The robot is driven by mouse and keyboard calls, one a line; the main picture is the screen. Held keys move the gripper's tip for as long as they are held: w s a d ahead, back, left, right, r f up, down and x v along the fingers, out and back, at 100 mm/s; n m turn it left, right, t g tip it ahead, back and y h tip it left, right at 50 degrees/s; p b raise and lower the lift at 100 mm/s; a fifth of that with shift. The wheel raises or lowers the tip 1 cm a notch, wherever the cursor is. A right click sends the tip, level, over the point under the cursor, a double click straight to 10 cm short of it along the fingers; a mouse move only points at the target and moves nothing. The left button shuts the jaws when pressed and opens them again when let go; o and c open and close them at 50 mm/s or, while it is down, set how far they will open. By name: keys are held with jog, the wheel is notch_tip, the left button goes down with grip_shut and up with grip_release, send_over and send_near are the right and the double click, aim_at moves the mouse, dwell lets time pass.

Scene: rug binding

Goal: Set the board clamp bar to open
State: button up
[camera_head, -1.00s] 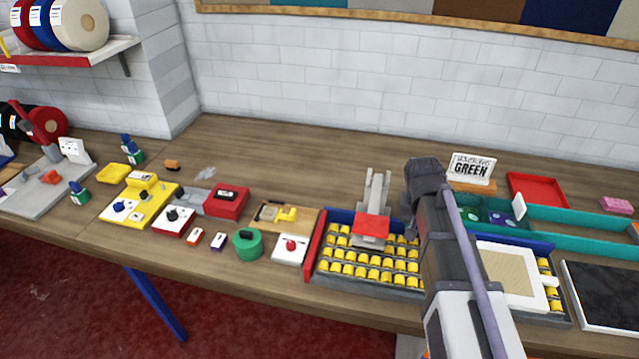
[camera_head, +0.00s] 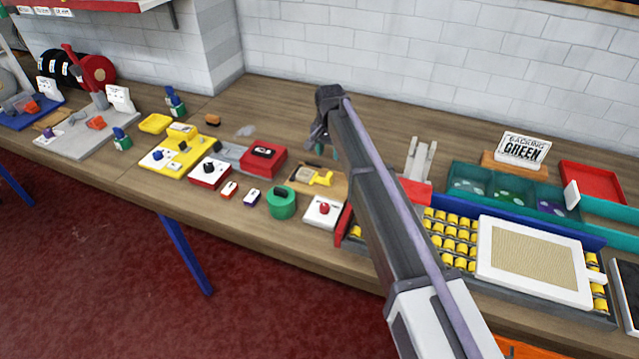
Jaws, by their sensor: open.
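A small wooden board (camera_head: 300,188) with a yellow bar-like piece (camera_head: 318,177) on it lies on the bench, left of my arm. It may carry the clamp bar, but I cannot tell for sure, nor read the bar's setting. A red piece with grey uprights (camera_head: 420,160) stands by the roller bed, partly behind my arm. My gripper (camera_head: 318,138) is at the far end of my arm, above the bench behind the wooden board. It is open and seems empty; its fingers are small and partly hidden by the arm.
A red box (camera_head: 264,158), a green round container (camera_head: 282,204) and a white block with a red knob (camera_head: 323,210) sit near the wooden board. A roller bed (camera_head: 452,238) carries a framed panel (camera_head: 535,258). Bare bench lies toward the wall.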

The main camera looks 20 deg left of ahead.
aim_at(329, 175)
notch_tip(329, 175, down, 11)
jog(key=b, duration=1)
jog(key=shift+d+b, duration=0.15)
jog(key=shift+b, duration=0.25)
jog(key=shift+r, duration=0.1)
jog(key=shift+r, duration=0.1)
jog(key=shift+c, duration=0.2)
grip_shut()
